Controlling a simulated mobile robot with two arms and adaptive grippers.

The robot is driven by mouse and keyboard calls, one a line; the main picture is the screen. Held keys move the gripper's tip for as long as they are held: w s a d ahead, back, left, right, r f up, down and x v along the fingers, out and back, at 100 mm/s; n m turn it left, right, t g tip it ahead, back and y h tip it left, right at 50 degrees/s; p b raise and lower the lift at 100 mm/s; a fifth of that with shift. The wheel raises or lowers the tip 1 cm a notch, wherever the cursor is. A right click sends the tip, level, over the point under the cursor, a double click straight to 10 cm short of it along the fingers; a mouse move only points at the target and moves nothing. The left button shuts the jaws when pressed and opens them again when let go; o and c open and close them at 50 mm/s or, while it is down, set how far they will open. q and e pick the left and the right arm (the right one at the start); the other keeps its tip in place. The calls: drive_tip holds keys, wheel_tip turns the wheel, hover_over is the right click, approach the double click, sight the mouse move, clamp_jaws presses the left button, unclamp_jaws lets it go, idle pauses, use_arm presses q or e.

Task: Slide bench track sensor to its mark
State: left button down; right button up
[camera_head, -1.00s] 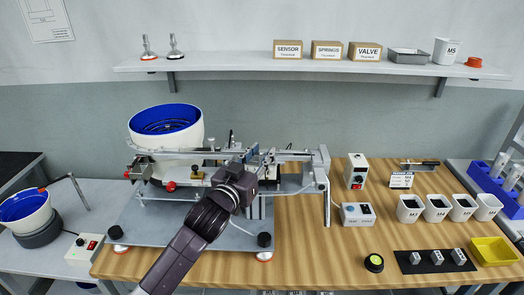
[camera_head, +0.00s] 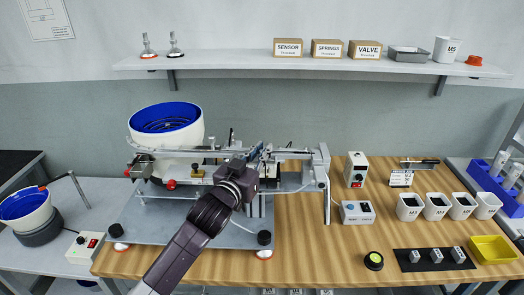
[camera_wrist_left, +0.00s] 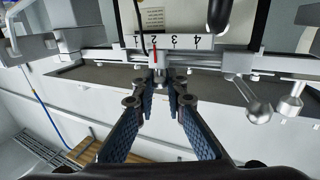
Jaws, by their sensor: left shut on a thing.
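My left gripper (camera_head: 257,152) reaches the bench track (camera_head: 285,155) of the gantry from the front, its blue fingers partly hidden behind the wrist. In the left wrist view the gripper (camera_wrist_left: 160,88) is shut on a small grey piece, which I take to be the track sensor (camera_wrist_left: 159,74), below the rail. Most of the sensor is hidden by the fingertips. The right gripper is not in view.
A white feeder bowl with blue inside (camera_head: 165,122) stands behind the gantry at left. A silver ball-ended lever (camera_wrist_left: 259,111) hangs right of the fingers. A control box (camera_head: 357,212) and several white bins (camera_head: 409,206) are at right.

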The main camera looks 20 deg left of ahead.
use_arm(q)
drive_tip(key=shift+s+a+p, duration=0.2)
drive_tip(key=shift+a+p, duration=0.35)
drive_tip(key=shift+a, duration=0.2)
drive_tip(key=shift+s+a, duration=0.1)
drive_tip(key=shift+a, duration=0.15)
drive_tip(key=c, duration=2)
unclamp_jaws()
drive_tip(key=s, duration=0.4)
drive_tip(key=s+a, duration=0.1)
drive_tip(key=s, duration=0.7)
drive_tip(key=shift+a, duration=0.15)
